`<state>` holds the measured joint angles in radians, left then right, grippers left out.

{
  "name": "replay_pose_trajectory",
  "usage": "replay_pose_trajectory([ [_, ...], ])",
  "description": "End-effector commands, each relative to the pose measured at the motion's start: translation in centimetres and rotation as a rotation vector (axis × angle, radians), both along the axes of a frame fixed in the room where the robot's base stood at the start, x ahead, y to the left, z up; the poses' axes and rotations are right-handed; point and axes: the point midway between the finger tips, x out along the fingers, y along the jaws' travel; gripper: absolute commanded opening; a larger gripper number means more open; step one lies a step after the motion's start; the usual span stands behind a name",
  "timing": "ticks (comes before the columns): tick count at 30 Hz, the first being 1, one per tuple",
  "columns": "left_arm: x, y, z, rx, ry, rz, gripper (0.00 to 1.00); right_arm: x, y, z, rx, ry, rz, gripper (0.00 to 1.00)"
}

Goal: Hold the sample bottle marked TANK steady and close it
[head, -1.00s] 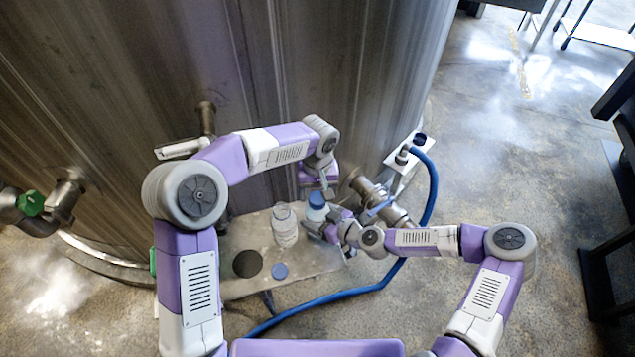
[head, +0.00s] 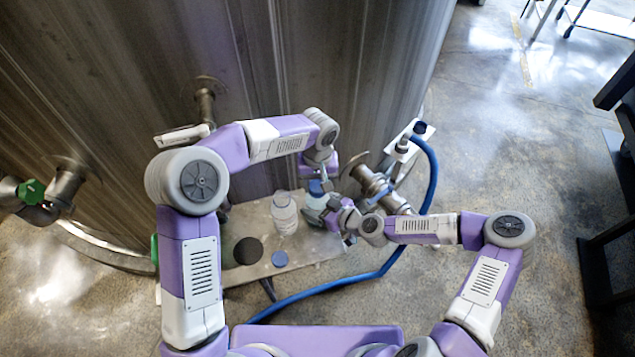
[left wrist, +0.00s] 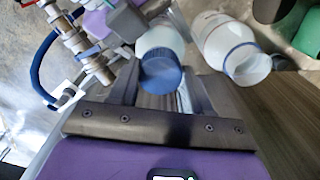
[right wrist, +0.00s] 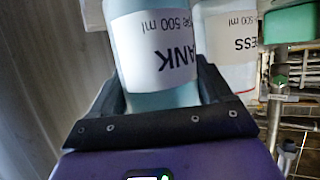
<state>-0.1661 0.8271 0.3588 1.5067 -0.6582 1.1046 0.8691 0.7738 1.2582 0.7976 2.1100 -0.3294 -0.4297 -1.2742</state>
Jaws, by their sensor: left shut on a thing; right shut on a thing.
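The TANK bottle (right wrist: 158,55) fills the middle of the right wrist view, its white label upside down there. My right gripper (head: 334,207) is shut around its body and holds it roughly upright over the low platform. A blue cap (left wrist: 161,71) sits at the bottle's top in the left wrist view; the bottle body (left wrist: 162,38) shows behind it. My left gripper (head: 320,184) reaches in from above and is shut on this cap. In the head view the cap (head: 316,187) is partly hidden by the fingers. I cannot tell how tightly the cap is seated.
An uncapped second bottle (head: 284,213), its label ending in ESS (right wrist: 245,45), stands beside it. A loose blue cap (head: 279,258) and a dark disc (head: 248,250) lie on the platform (head: 310,252). A metal valve (head: 372,182) and blue hose (head: 433,185) are close on the right; the tank wall is behind.

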Motion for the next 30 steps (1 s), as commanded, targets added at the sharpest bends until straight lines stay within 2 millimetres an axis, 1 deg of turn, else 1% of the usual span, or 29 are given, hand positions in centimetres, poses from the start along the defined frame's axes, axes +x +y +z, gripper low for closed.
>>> replay_pose_trajectory([
  [2,0.01,0.01,0.03,0.0,-0.001,-0.071,0.12,0.02,0.02,0.07,0.0,-0.001,0.0,0.0],
  [5,0.02,0.0,0.02,0.0,-0.001,-0.234,0.12,0.02,0.02,0.07,0.0,-0.001,0.0,0.0],
  [15,0.02,0.01,-0.03,0.0,0.0,-0.888,0.12,0.02,0.02,0.06,0.0,-0.001,0.0,0.0],
  [18,0.02,0.02,-0.04,0.001,0.0,-1.036,0.12,0.02,0.02,0.06,0.0,-0.001,0.0,0.0],
  [23,0.03,0.02,-0.03,0.002,0.0,-1.046,0.12,0.01,0.02,0.06,0.0,-0.001,0.0,0.0],
  [24,0.03,0.02,-0.03,0.002,0.0,-1.045,0.53,0.01,0.02,0.06,0.0,-0.001,0.0,0.0],
  [29,0.02,0.01,-0.03,0.001,0.0,-1.044,0.77,0.01,0.01,0.06,0.0,-0.001,0.0,0.0],
  [30,0.02,0.01,-0.04,0.001,0.0,-1.044,0.78,0.01,0.01,0.06,0.0,-0.001,0.0,0.0],
])
